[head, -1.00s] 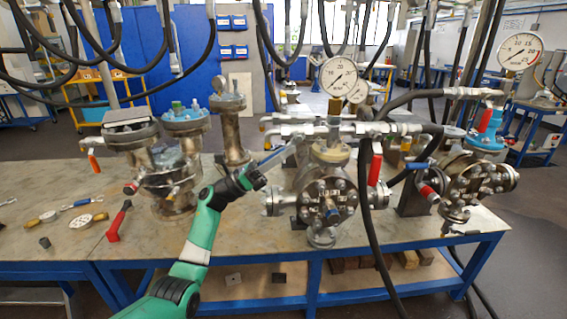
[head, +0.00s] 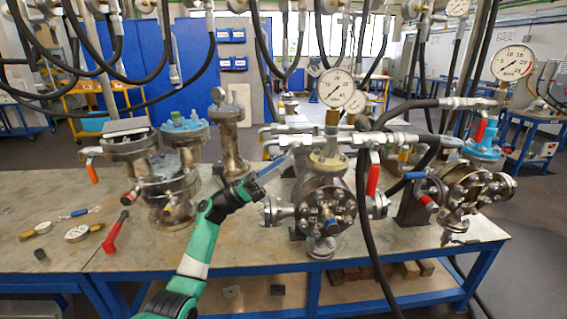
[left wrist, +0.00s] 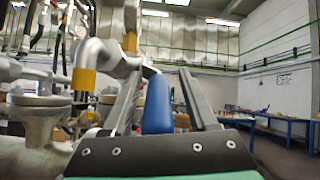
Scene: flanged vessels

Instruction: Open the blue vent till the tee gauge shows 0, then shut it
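The blue vent handle (head: 274,167) sticks out to the left from the pipework above the middle flanged vessel (head: 325,205). My left gripper (head: 257,183) is at its free end. In the left wrist view the blue handle (left wrist: 157,104) lies between the two fingers of my left gripper (left wrist: 160,103). The fingers stand apart, with a clear gap on the handle's right side; contact on the left cannot be told. A white dial gauge (head: 335,87) stands upright above the middle vessel, seemingly the tee gauge; its reading is too small to tell. My right gripper is out of view.
Black hoses (head: 362,230) hang in front of the middle vessel. A red handle (head: 373,180) hangs just right of it. Another gauge (head: 513,62) stands at the right. Flanged vessels (head: 170,190) and loose tools (head: 78,233) occupy the table's left part.

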